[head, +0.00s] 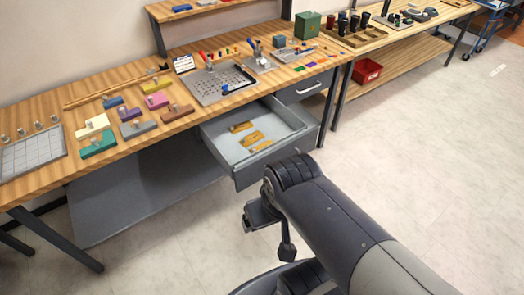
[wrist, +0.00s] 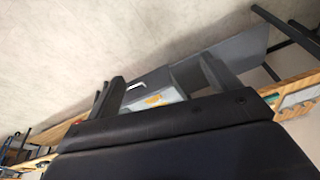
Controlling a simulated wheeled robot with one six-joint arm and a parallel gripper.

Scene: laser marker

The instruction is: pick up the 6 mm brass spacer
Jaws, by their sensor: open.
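Several flat brass pieces lie in the open drawer (head: 293,117) under the workbench in the head view: a small upper one (head: 241,127), a wider middle one (head: 252,138) and a narrow lower one (head: 261,147). I cannot tell which is the 6 mm spacer. My gripper (head: 268,242) is open and empty, in front of and below the drawer, apart from it. In the wrist view my two fingers (wrist: 165,72) stand apart, with the drawer beyond them and a brass piece (wrist: 153,99) showing between them; the rest is hidden behind my wrist.
The wooden bench top (head: 150,87) above the drawer carries coloured blocks, a perforated grey plate (head: 218,84) and small tools. A closed drawer (head: 304,88) sits beside the open one. A red bin (head: 367,71) stands on a low shelf.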

